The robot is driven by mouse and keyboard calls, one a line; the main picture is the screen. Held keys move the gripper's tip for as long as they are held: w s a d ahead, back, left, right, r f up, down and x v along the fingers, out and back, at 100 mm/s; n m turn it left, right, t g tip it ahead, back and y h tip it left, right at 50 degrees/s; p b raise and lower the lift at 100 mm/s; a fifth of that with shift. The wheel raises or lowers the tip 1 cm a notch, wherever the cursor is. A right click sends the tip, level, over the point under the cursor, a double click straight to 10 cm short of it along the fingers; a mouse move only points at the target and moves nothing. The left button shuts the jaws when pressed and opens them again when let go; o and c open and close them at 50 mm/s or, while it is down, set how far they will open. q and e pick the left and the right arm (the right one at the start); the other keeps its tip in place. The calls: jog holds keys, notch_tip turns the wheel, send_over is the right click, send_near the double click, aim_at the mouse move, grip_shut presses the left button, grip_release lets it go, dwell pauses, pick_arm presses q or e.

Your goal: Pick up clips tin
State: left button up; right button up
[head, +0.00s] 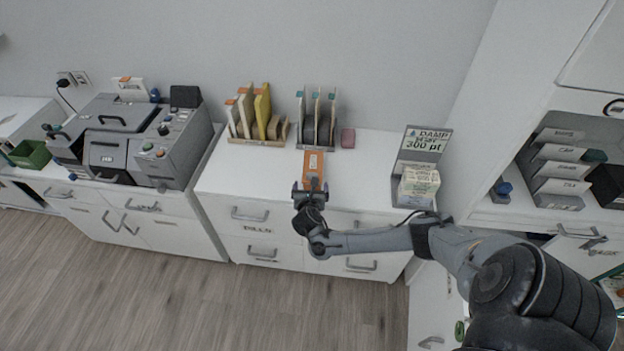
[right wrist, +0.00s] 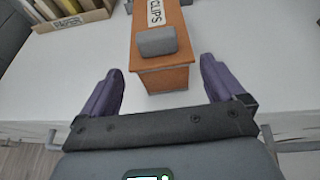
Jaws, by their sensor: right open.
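The clips tin (head: 313,165) is an orange-brown box with a white label on top, standing near the front edge of the white desk in the head view. In the right wrist view the clips tin (right wrist: 161,48) shows its "CLIPS" label and a grey tab at its near end. My right gripper (head: 309,189) is at the near end of the tin. In the wrist view my right gripper (right wrist: 161,88) is open, with one purple finger on each side of the tin's near end and visible gaps to it. My left gripper is not in view.
A "DAMP" stand (head: 424,150) with stacked packs is at the right. Desk space left and right of the tin is clear.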

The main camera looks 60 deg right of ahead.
jog(key=shift+x, duration=0.8)
jog(key=shift+w+d+f+b, duration=0.15)
jog(key=shift+d+f+b, duration=0.15)
jog(key=shift+b, duration=0.2)
jog(key=b+x, duration=0.1)
jog(key=x, duration=0.2)
jog(key=shift+f+b, duration=0.3)
jog(key=shift+b, duration=0.1)
jog(key=shift+w+d+f, duration=0.1)
jog(key=shift+w+d, duration=0.05)
jog(key=shift+d, duration=0.4)
